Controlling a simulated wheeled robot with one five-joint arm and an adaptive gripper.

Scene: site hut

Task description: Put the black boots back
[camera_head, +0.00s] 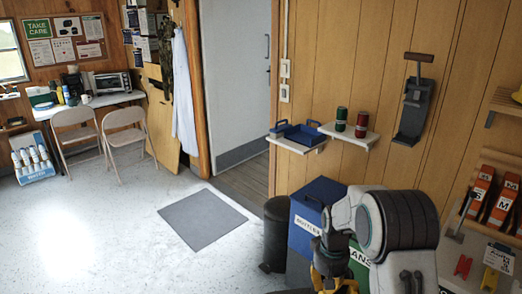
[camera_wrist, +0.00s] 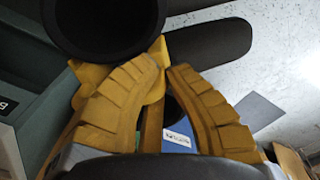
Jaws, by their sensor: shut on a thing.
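The contact itself is partly hidden by the fingers. In the head view my gripper (camera_head: 335,282) is at the bottom edge, in front of the bins, and only its yellow upper part shows. I cannot make out the boots there.
A blue bottles bin (camera_head: 305,235) and a black bin (camera_head: 276,240) stand close by against the wall. A small shelf (camera_head: 352,134) holds two cans. Shelving with orange items (camera_head: 482,190) is at right. A grey mat (camera_head: 203,219) lies on open floor; folding chairs (camera_head: 125,135) stand farther back.

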